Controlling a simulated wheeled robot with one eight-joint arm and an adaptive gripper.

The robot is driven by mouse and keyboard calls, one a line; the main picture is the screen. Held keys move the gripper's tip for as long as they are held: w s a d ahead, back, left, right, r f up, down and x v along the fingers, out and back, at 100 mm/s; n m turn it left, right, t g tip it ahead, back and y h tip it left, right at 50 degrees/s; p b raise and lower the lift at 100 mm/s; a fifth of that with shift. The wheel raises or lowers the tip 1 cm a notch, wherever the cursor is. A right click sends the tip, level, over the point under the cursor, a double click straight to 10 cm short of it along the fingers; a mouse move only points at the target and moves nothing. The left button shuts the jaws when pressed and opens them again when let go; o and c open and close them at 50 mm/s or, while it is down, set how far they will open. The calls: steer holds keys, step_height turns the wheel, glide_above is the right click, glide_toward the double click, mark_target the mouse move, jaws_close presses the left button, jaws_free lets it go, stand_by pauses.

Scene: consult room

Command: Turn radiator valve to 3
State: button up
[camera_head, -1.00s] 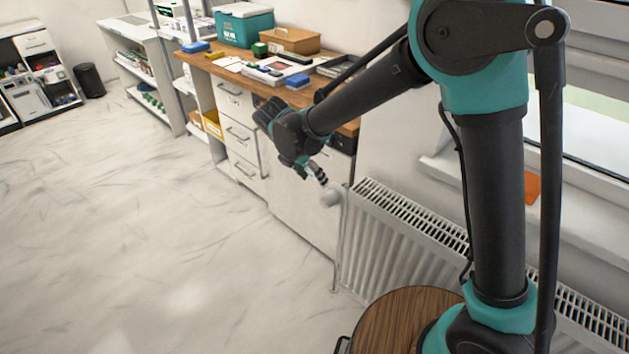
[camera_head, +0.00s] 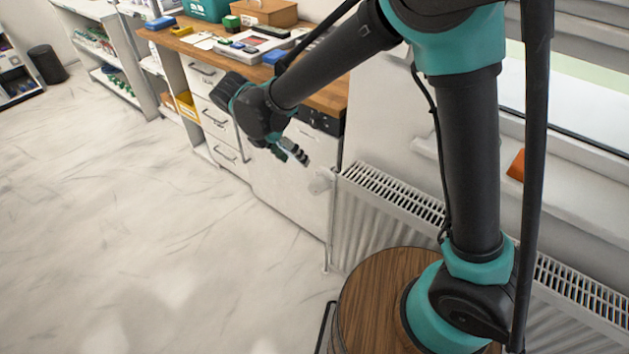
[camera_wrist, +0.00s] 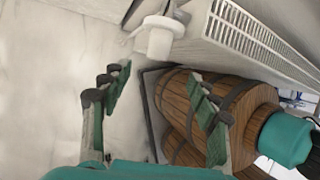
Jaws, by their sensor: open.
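The white radiator valve knob (camera_head: 320,181) sits at the near left end of the white radiator (camera_head: 385,200), beside the cabinet. In the wrist view the valve (camera_wrist: 159,38) is a pale cylinder ahead of the fingers, near the top. My gripper (camera_head: 297,156) is just left of and above the valve in the head view, apart from it. In the wrist view my gripper (camera_wrist: 158,92) has its two fingers spread wide with nothing between them. The number markings on the valve are too small to read.
A wooden desk top (camera_head: 325,97) with boxes and trays stands over white drawers (camera_head: 205,115). My own round wooden-topped base is close to the radiator. The window sill (camera_head: 570,190) runs above the radiator. The pale floor (camera_head: 130,220) at left is clear.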

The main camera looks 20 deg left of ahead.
mark_target(315, 182)
steer(key=x, duration=1.4)
steer(key=shift+w+f, duration=0.1)
steer(key=shift+f, duration=0.1)
steer(key=c, duration=1.1)
